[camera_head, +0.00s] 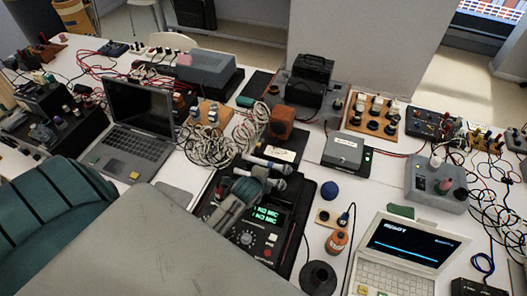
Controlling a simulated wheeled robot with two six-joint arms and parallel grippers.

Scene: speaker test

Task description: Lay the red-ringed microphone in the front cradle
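Two microphones with grey heads lie close together near the middle of the table, a rear one (268,163) and a front one (279,184). Their ring colours are too small to tell, so I cannot say which is red-ringed. A black unit (266,236) in front of them has a green display reading "1 NO MIC" and "2 NO MIC". The cradles cannot be made out clearly. A grey and teal part, which looks like my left gripper (238,194), is over the unit's rear left, beside the front microphone. Its fingers are not clear. My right gripper is not in view.
An open grey laptop (138,149) stands at left and a white laptop (405,255) at front right. A blue ball (329,190), an orange jar (337,242) and a black round stand (318,277) are right of the unit. Cables and devices crowd the table.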

